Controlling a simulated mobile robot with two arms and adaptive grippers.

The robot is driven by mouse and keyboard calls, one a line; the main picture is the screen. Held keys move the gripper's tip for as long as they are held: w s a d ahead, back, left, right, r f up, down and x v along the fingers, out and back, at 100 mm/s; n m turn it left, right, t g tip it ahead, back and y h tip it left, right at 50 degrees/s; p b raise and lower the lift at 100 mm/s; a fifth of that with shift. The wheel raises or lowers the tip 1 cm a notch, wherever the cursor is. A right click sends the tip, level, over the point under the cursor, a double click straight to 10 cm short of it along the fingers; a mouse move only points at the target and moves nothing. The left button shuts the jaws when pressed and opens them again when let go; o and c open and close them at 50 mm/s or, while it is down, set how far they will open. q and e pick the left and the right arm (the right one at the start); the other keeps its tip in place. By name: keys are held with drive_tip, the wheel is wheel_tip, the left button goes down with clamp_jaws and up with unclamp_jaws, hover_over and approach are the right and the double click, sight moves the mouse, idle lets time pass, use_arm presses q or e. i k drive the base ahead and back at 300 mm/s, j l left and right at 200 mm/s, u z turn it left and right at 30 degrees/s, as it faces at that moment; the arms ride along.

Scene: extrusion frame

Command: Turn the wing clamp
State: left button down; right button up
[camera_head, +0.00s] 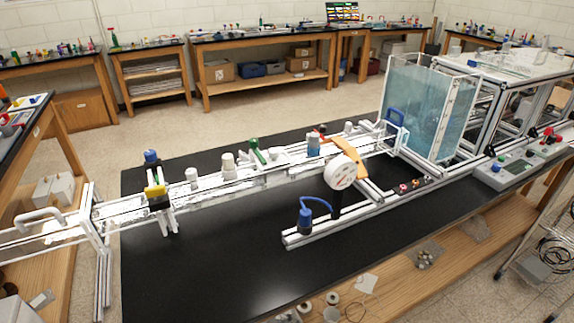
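An aluminium extrusion frame (207,204) runs along a black-topped bench, from the left edge to a tank at the right. I cannot tell for sure which fitting on it is the wing clamp. Near its left end is a black and yellow fitting (156,194) with pale legs below, and a blue knob (151,156) behind it. A green handle-like fitting (254,148) stands on the middle of the frame. Farther right are a blue cylinder (313,147), an orange curved piece (350,156) and a round white dial (340,172). Neither of my grippers is in view.
A clear tank with bluish content (428,105) stands at the frame's right end. A blue fitting with a cable (305,218) sits on a lower rail. A grey control box (497,174) is at the right. The front left of the black bench top (200,275) is clear.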

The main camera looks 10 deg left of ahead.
sight(156, 192)
drive_tip(key=i+u, duration=0.1)
drive_tip(key=u, duration=0.95)
